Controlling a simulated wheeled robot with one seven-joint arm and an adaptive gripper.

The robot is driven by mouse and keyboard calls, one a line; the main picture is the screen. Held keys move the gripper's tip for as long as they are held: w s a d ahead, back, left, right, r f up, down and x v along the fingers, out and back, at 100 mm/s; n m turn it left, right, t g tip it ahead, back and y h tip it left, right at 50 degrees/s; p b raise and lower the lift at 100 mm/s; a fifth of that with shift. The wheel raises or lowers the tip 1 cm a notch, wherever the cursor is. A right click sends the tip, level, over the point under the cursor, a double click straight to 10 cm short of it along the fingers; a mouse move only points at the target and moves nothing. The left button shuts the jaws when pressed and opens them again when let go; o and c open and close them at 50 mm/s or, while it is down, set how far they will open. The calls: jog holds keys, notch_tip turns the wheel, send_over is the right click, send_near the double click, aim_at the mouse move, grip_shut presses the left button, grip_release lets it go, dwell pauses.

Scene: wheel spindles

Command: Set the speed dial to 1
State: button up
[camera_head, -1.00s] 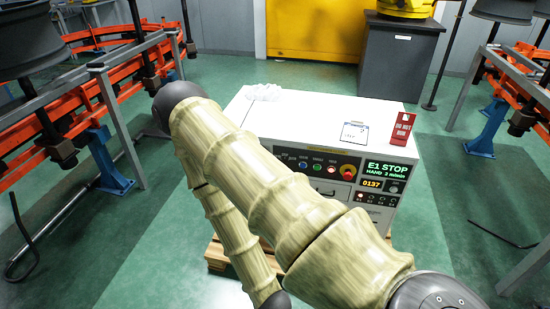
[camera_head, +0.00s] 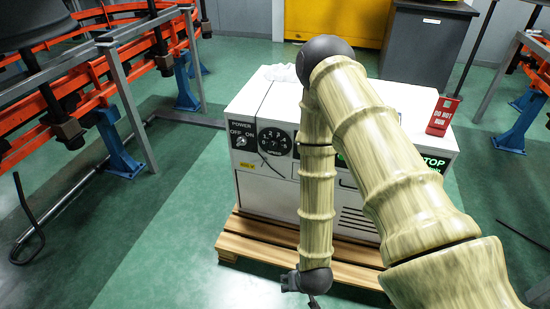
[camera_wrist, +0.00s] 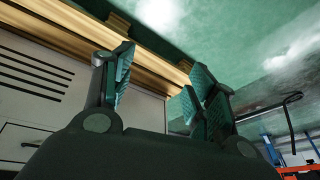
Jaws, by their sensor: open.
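The speed dial (camera_head: 274,141) is a round black dial with white numbers on the left of the white cabinet's front panel, in the head view. Its pointer setting is too small to read. The POWER switch plate (camera_head: 241,134), marked OFF and ON, is just left of it. In the wrist view my gripper (camera_wrist: 160,85) is open and empty, its two fingers spread near the lower cabinet front and the pallet. In the head view my arm hangs in front of the cabinet, right of the dial, and hides the middle of the panel. The dial is not in the wrist view.
The white cabinet (camera_head: 262,190) stands on a wooden pallet (camera_head: 250,238). A red sign (camera_head: 442,115) stands on its top at the right. Orange rails with blue supports (camera_head: 118,150) are at the left. Green floor (camera_head: 180,240) is clear left of the cabinet.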

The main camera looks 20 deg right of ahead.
jog(key=w+a+f+m+t+b, duration=0.15)
jog(key=w+t+b, duration=0.35)
jog(key=w, duration=0.7)
jog(key=m+t+h+b, duration=0.75)
jog(key=m+b, duration=0.45)
jog(key=b, duration=0.8)
send_near(273, 146)
jog(key=shift+g+h, duration=0.25)
jog(key=b+x, duration=0.3)
jog(key=x, duration=0.5)
jog(key=shift+w, duration=0.35)
jog(key=c, duration=1)
